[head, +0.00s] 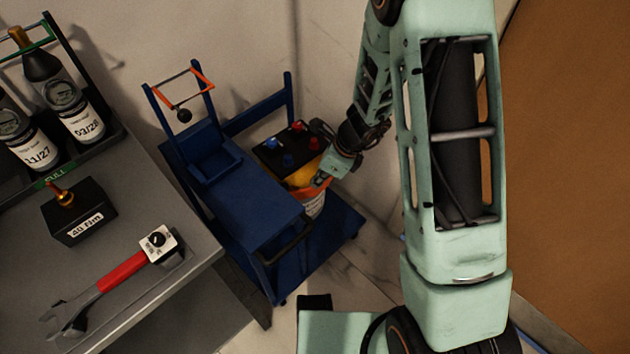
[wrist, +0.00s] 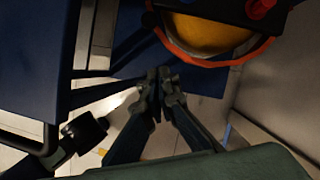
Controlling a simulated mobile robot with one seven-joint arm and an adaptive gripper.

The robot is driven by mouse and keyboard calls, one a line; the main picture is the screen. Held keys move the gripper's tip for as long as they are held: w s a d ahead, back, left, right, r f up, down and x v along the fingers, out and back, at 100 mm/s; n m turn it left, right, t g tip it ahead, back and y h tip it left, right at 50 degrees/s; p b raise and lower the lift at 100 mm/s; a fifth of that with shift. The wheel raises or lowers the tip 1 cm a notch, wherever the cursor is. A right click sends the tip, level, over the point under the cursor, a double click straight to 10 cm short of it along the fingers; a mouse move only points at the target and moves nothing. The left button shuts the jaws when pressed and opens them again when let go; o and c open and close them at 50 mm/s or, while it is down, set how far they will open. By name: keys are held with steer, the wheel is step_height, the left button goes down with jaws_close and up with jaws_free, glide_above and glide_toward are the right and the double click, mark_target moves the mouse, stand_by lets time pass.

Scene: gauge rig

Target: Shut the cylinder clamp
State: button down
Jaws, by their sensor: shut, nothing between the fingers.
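A blue cart (head: 250,205) stands on the floor in the middle of the head view. A thin orange frame (head: 180,87) spans its two rear posts, with a black ball (head: 184,116) hanging below. A rounded yellow body (head: 303,175) with an orange band (head: 317,187) around it sits at the cart's right side. In the wrist view the orange band (wrist: 215,62) curves under the yellow body (wrist: 210,35). I cannot tell which orange part is the clamp. My gripper (wrist: 163,80) is shut and empty, just below the band; it shows beside the band in the head view (head: 321,181).
A black box (head: 287,150) with red and blue knobs sits above the yellow body. A grey bench (head: 150,200) at left holds a wrench (head: 120,272), a small black block (head: 78,212) and dark bottles (head: 62,90). A wall rises close behind the cart.

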mark_target(288, 187)
steer(key=w+a+f+b, duration=0.2)
steer(key=a+f, duration=0.4)
steer(key=shift+f, duration=0.15)
steer(key=shift+w+a, duration=0.1)
steer(key=shift+a, duration=0.1)
steer(key=shift+w+a+m, duration=0.3)
steer(key=shift+a+m, duration=0.2)
steer(key=shift+a, duration=0.3)
steer(key=shift+d, duration=0.15)
